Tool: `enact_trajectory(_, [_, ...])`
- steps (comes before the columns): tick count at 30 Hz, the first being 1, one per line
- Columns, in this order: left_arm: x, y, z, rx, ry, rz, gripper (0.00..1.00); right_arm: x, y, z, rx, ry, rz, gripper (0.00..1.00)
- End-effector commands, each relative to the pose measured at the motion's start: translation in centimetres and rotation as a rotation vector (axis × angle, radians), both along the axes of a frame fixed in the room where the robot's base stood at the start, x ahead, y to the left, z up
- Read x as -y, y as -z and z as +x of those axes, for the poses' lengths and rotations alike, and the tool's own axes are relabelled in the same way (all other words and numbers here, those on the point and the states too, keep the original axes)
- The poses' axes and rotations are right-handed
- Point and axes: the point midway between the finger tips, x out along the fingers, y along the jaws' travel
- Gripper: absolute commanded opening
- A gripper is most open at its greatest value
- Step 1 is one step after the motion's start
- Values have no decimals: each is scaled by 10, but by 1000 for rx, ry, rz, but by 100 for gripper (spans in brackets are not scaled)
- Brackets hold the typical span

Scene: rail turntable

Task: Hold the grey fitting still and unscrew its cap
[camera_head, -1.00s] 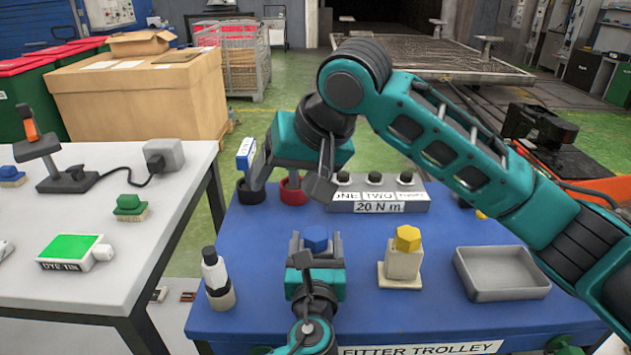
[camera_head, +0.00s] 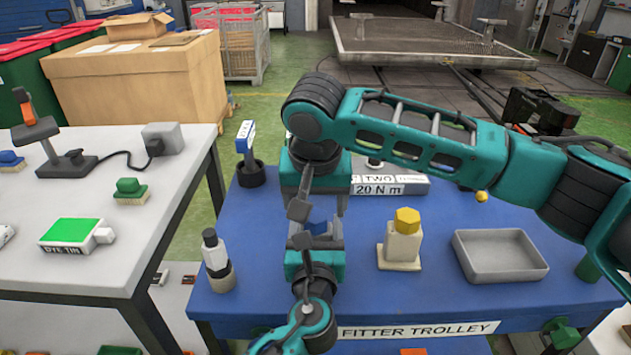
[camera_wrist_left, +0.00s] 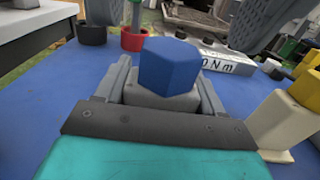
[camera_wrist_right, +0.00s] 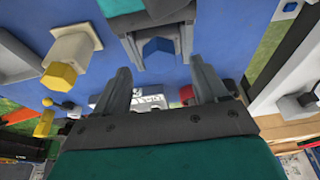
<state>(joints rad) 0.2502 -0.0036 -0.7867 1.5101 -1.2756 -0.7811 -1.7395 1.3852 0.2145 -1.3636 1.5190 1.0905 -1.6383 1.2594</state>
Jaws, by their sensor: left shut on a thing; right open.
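The grey fitting (camera_wrist_left: 160,97) stands upright between the fingers of my left gripper (camera_wrist_left: 162,92), which is shut on it. Its blue hexagonal cap (camera_wrist_left: 168,65) sits on top, above the fingers; it also shows in the head view (camera_head: 317,229) and the right wrist view (camera_wrist_right: 158,48). My right gripper (camera_wrist_right: 163,85) is open and empty. In the head view my right gripper (camera_head: 318,208) hangs pointing down, just above and behind the blue cap, apart from it as far as I can tell. My arm links and fingers partly hide the fitting in the head view.
On the blue trolley (camera_head: 390,300), a cream fitting (camera_head: 401,248) with a yellow cap (camera_head: 407,220) stands right of the left gripper, an empty grey tray (camera_head: 500,255) further right. A bottle (camera_head: 217,262) stands left. A "20 N m" box (camera_head: 390,187) is behind, partly hidden.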

Motion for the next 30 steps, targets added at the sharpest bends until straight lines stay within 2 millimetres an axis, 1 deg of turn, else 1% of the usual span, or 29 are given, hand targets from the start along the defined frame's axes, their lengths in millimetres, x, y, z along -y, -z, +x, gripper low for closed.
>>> enact_trajectory(1, [0,0,0,0,0,0,13,1,8,2,-2,2,-2,72])
enact_trajectory(6, [0,0,0,0,0,0,13,0,23,7,-1,-1,-1,72])
enact_trajectory(10, [0,0,0,0,1,0,13,0,27,8,0,-1,1,72])
enact_trajectory(17, [0,0,0,0,1,0,13,0,27,8,0,-1,1,72])
enact_trajectory(30, [0,0,0,0,1,0,13,0,27,8,0,-1,1,31])
